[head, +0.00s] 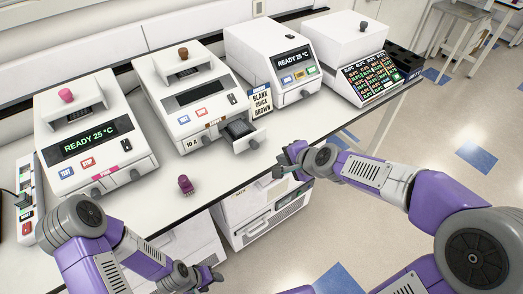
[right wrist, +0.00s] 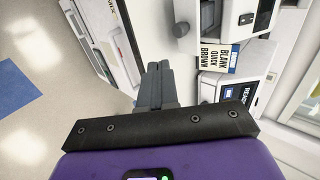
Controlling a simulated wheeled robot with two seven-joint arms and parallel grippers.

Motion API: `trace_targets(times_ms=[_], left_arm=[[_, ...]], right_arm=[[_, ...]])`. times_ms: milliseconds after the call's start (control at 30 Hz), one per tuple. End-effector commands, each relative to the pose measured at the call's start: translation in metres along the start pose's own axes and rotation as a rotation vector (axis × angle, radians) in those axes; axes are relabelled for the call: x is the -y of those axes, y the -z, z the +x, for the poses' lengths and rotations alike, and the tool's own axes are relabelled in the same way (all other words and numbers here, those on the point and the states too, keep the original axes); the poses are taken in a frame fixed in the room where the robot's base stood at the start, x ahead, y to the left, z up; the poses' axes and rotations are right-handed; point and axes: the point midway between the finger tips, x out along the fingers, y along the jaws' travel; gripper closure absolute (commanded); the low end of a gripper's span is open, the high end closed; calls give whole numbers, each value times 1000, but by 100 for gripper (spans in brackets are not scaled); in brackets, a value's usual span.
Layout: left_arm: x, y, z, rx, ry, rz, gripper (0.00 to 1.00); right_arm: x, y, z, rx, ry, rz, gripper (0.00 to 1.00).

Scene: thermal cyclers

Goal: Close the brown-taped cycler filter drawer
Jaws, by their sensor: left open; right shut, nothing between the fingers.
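The brown-taped cycler (head: 180,95) is the second machine from the left, with a brown knob on top and a dark screen. Its filter drawer (head: 258,139) sticks out from the lower right of its front, showing a dark inside. My right gripper (head: 280,172) is shut and empty, in front and to the right of the drawer, apart from it. In the right wrist view its fingers (right wrist: 166,75) are together, pointing toward the bench. My left gripper (head: 207,279) is open and empty, low in front of the bench.
A pink-taped cycler (head: 88,135) stands left; another cycler (head: 275,65) and a white box-shaped machine (head: 345,55) stand right. A sign (head: 261,101) reading "BLANK QUICK BROWN" stands behind the drawer. A small purple object (head: 185,184) sits near the bench's front edge.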

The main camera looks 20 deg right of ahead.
Motion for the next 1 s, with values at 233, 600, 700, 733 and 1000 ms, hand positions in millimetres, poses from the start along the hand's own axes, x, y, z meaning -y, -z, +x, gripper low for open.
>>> trace_targets(times_ms=[233,600,700,733,1000], left_arm=[[0,0,1,0,0,0,44],[0,0,0,0,0,0,44],[-1,0,-3,0,0,0,44],[-2,0,-6,0,0,0,44],[-6,0,-14,0,0,0,44]], right_arm=[[-1,-1,26,3,-2,3,100],[0,-1,89,3,-1,1,100],[4,-1,103,2,0,0,100],[9,-1,105,3,1,-2,100],[26,0,124,0,1,0,100]])
